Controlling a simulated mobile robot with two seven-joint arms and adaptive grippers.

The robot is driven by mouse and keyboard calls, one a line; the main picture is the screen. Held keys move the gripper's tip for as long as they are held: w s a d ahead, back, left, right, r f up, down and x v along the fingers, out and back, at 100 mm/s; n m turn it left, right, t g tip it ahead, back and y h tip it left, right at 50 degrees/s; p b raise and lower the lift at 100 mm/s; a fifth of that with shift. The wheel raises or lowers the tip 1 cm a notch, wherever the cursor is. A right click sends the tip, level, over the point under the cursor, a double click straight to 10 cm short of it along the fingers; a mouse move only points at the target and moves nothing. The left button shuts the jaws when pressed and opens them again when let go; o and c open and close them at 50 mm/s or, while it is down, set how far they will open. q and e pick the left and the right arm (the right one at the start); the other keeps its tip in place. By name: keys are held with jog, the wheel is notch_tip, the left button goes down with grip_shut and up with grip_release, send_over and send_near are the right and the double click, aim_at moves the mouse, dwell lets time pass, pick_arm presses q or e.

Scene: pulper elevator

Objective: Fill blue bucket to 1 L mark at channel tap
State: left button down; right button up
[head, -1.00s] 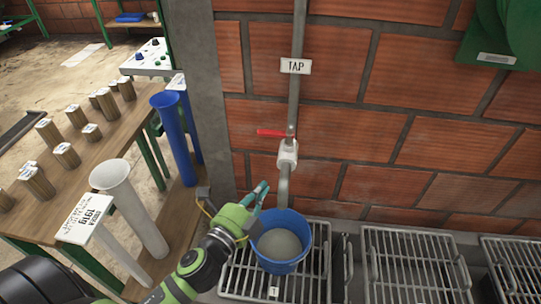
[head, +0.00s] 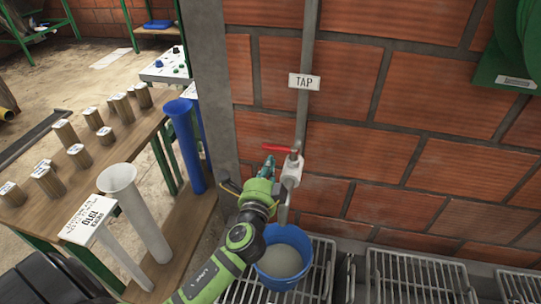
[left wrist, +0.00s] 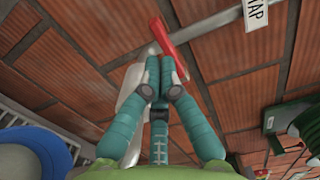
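The blue bucket (head: 284,275) stands upright on a metal floor grate, with a greyish surface inside; I cannot tell whether that is water or the bottom, and no 1 L mark is readable. The tap (head: 291,170) hangs on a grey wall pipe, its spout over the bucket. I cannot make out a stream. Its red lever (head: 280,147) points left; it also shows in the left wrist view (left wrist: 167,45). My left gripper (head: 268,163) is just below the lever, its teal fingertips (left wrist: 157,82) together with nothing visible between them. Contact with the lever is unclear. My right gripper is not in view.
A TAP sign (head: 304,81) is on the brick wall. Metal grates (head: 410,278) run along its foot. At left, a wooden table (head: 110,150) holds several wooden cylinders; blue (head: 186,140) and white (head: 135,210) tubes stand near it.

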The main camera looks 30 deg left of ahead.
aim_at(280, 149)
pick_arm(q)
jog(key=shift+x, duration=1.05)
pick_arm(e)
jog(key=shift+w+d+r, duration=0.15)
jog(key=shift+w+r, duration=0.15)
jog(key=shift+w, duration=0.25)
pick_arm(q)
jog(key=shift+w+a+r, duration=0.2)
jog(key=shift+w, duration=0.1)
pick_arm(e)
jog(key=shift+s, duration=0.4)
pick_arm(q)
jog(key=shift+a, duration=0.1)
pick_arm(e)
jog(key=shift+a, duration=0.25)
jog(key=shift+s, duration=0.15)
